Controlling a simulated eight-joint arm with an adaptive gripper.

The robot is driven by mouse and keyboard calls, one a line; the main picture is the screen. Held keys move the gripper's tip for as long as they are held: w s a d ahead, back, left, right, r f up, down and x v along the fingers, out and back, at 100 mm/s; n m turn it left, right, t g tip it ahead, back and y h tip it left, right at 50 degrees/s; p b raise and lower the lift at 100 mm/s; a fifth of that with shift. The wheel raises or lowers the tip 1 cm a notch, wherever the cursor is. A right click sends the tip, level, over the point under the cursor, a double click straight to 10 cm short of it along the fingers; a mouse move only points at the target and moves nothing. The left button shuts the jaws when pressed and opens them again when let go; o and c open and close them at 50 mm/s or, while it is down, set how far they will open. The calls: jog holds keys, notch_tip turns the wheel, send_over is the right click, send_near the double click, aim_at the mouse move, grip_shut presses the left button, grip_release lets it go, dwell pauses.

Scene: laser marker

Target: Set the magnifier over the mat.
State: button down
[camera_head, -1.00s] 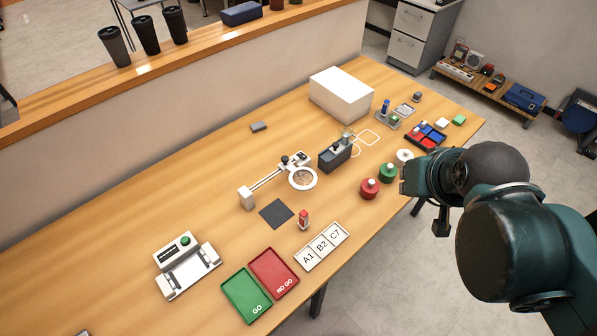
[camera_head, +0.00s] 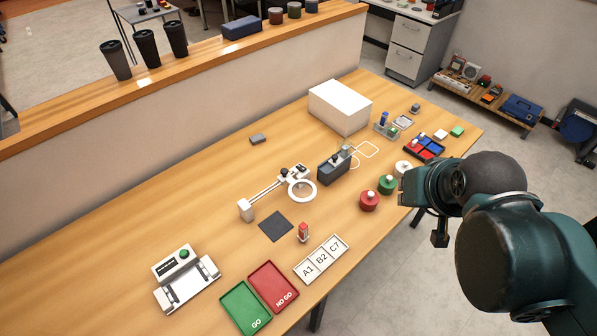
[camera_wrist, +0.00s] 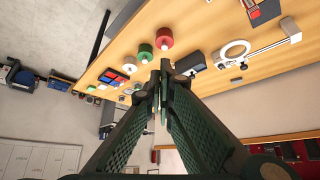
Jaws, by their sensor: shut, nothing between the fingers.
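The magnifier (camera_head: 302,190) is a white ring lens on a jointed arm with a white base block (camera_head: 246,210), standing on the wooden table. Its ring is to the right of the dark square mat (camera_head: 276,226) and not above it. The magnifier ring also shows in the wrist view (camera_wrist: 234,51). My gripper shows in the wrist view (camera_wrist: 161,70) with its fingers together and empty. In the head view my arm is at the right, off the table's near edge, and its fingertips are hard to make out there. My gripper is well apart from the magnifier.
A small red-topped item (camera_head: 303,232) stands beside the mat. Green (camera_head: 245,307) and red (camera_head: 273,286) trays and a labelled A1-B2-C7 holder (camera_head: 321,260) lie in front. A dark device (camera_head: 334,164) stands right of the magnifier, near round red and green pieces (camera_head: 369,200).

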aim_at(296, 186)
jog(key=w+a+r+m+g+y+p, duration=0.1)
jog(key=w+a+r+m+g+p, duration=0.2)
jog(key=w+a+m, duration=0.5)
jog(key=w+a+f+m+g+p, duration=0.2)
jog(key=w+a+f+m+p, duration=0.1)
jog(key=w, duration=0.5)
jog(key=w+a+f+m+g+y+p, duration=0.1)
jog(key=w+a+f+m+g+p, duration=0.1)
jog(key=w+a+f, duration=0.4)
jog(key=w+a+m, duration=0.1)
jog(key=w+a, duration=0.1)
jog(key=shift+w+a+f+g+p, duration=0.15)
jog(key=shift+w+a+g+p, duration=0.15)
jog(key=shift+g+p, duration=0.1)
dwell(0.9)
jog(key=shift+f, duration=0.1)
jog(key=s+a+f, duration=0.2)
jog(key=a+f, duration=0.4)
jog(key=f, duration=0.4)
jog(key=shift+f, duration=0.15)
dwell(0.7)
